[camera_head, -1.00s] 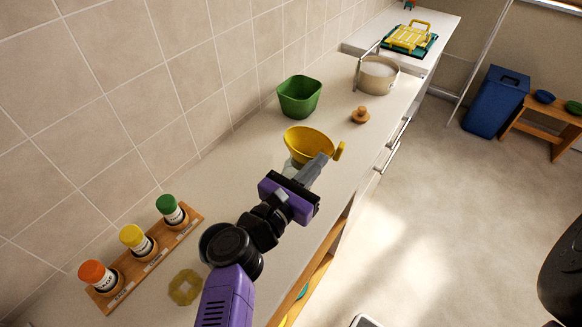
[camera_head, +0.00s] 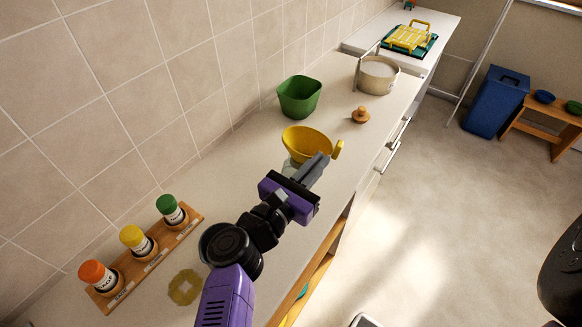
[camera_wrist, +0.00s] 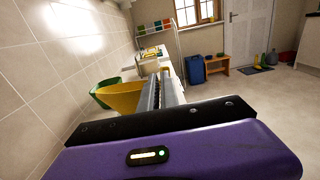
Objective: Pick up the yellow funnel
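The yellow funnel (camera_head: 303,142) is on the worktop in the head view, its wide mouth up, with a small tab on its right side. A pale, see-through thing shows beneath it, partly hidden by my gripper. My gripper (camera_head: 318,163) is at the near right side of the funnel, its two fingers close together. In the wrist view the funnel (camera_wrist: 118,97) meets the left side of my gripper (camera_wrist: 163,88). The fingers look shut on the funnel's wall, though the contact itself is mostly hidden.
A green bowl (camera_head: 299,97) stands behind the funnel by the tiled wall. A wooden knob (camera_head: 361,115) and a cream pot (camera_head: 377,76) are farther along the worktop.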

